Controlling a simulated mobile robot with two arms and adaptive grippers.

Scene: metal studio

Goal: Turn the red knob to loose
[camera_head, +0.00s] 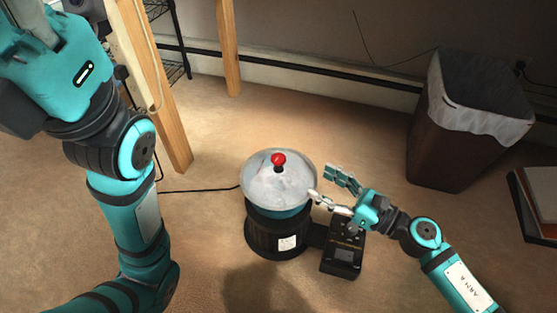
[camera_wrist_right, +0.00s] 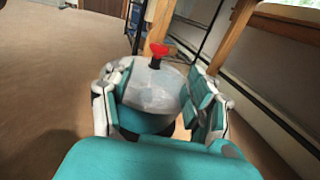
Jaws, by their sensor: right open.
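The red knob (camera_head: 278,159) sits on a short black stem at the middle of a pale round lid (camera_head: 258,182), on top of a dark ribbed machine (camera_head: 262,235). In the right wrist view the red knob (camera_wrist_right: 158,50) stands beyond the fingers, above the lid (camera_wrist_right: 155,85). My right gripper (camera_head: 322,184) is open and empty beside the right rim of the lid, apart from the knob. In the wrist view its fingers (camera_wrist_right: 160,95) frame the lid on both sides. My left arm comes in at the left; its gripper is not visible.
A black control box (camera_head: 342,262) adjoins the machine on its right, under my right gripper. A brown bin (camera_head: 450,140) with a white liner stands at right. Wooden legs (camera_head: 228,50) and a black wire shelf (camera_head: 172,70) are behind. A black cable (camera_head: 200,190) runs left across open carpet.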

